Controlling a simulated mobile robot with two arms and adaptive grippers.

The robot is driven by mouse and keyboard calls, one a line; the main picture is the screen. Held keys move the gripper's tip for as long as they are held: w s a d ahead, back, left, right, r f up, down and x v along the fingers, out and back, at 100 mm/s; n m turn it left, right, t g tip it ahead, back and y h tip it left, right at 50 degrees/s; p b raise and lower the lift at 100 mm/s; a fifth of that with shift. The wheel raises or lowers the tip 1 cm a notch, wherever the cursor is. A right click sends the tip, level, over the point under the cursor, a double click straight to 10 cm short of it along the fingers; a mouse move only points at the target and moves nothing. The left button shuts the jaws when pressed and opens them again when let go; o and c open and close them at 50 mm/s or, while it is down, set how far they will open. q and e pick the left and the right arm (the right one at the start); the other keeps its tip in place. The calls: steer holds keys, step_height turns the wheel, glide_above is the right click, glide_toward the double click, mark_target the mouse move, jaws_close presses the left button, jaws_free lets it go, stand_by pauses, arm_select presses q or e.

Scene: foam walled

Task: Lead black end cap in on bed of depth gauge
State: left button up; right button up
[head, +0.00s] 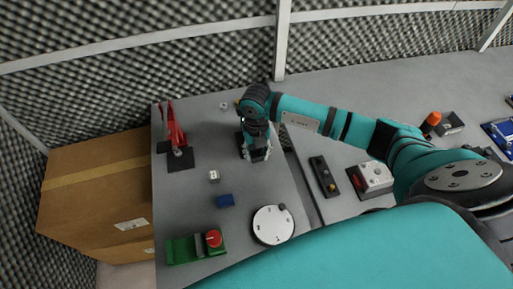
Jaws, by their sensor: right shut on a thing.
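My right gripper (258,154) points down over the far right part of the grey table, at the end of the teal arm from the right. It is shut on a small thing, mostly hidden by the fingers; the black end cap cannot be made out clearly. A dark base (240,138) shows under and beside the gripper. It may be the depth gauge's bed, but the gripper covers most of it. I cannot tell whether the held piece touches it. My left gripper is not in view.
On the table (185,205) are a red lever clamp (175,130), a white block (214,176), a blue block (225,200), a white dial (272,226) and a green fixture with a red knob (214,238). A cardboard box (90,200) stands left. A second table (320,145) lies right, across a gap.

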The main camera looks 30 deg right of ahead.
mark_target(255, 152)
steer(key=shift+d+f+m, duration=0.1)
steer(key=shift+m, duration=0.2)
steer(key=shift+w+f+b, duration=0.2)
steer(key=shift+f+b, duration=0.25)
steer(key=shift+b, duration=0.2)
steer(key=f+b, duration=0.1)
steer(key=w+f+b, duration=0.1)
steer(key=shift+w+d+f+b, duration=0.1)
steer(key=shift+w+d+b, duration=0.1)
steer(key=shift+w+b, duration=0.15)
steer(key=shift+w+d+b, duration=0.25)
steer(key=shift+w+b, duration=0.45)
steer(key=shift+w, duration=0.2)
steer(key=shift+w+d+b, duration=0.25)
steer(key=shift+w+b, duration=0.45)
steer(key=shift+w, duration=0.2)
steer(key=shift+w+d+b, duration=0.15)
steer(key=shift+w+b, duration=0.2)
steer(key=shift+w, duration=0.2)
steer(key=o, duration=1.1)
